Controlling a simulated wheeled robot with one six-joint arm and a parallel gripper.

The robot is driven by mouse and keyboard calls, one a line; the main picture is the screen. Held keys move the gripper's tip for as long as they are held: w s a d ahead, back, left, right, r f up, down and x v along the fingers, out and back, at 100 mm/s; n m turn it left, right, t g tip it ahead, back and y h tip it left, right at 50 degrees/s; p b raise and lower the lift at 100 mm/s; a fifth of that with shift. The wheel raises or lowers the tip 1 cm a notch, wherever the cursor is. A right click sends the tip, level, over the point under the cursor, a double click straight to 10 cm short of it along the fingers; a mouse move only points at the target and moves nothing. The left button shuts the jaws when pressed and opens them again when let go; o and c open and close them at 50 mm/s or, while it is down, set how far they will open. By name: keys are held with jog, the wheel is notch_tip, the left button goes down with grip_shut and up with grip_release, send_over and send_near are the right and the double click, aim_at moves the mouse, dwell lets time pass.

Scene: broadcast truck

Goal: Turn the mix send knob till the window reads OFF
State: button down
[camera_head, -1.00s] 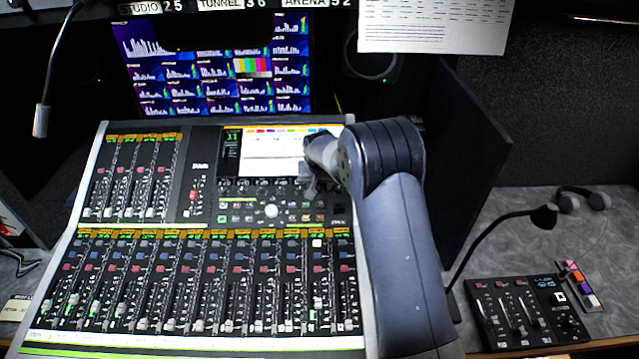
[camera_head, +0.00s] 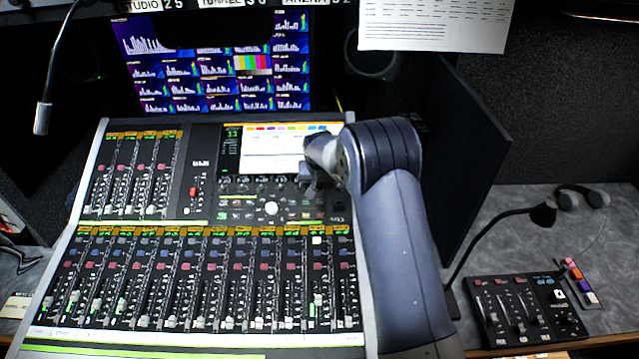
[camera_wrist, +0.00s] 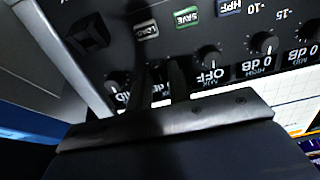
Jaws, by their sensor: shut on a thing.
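My gripper (camera_wrist: 160,82) reaches down to the mixing desk's knob row and is shut on a knob (camera_wrist: 159,70), which I take to be the mix send knob. The fingers hide most of this knob. In the head view my gripper (camera_head: 313,186) is at the lower right of the desk's screen (camera_head: 268,150), partly hidden by my wrist.
Another knob (camera_wrist: 118,80) stands close on the other side of my fingers. SAVE (camera_wrist: 187,17) and HPF (camera_wrist: 230,6) buttons lie near the row. Faders fill the desk (camera_head: 200,285) below.

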jog(key=shift+f+n+b, duration=0.1)
jog(key=shift+n+b, duration=0.2)
jog(key=shift+b, duration=0.05)
jog(key=shift+n+b, duration=0.75)
jog(key=shift+n, duration=0.25)
jog(key=n+b, duration=0.1)
jog(key=n, duration=0.1)
jog(key=shift+a+n, duration=0.1)
jog(key=shift+n, duration=0.2)
jog(key=n+b, duration=0.2)
jog(key=n, duration=0.4)
jog(key=shift+n, duration=0.4)
jog(key=c, duration=1.3)
grip_release()
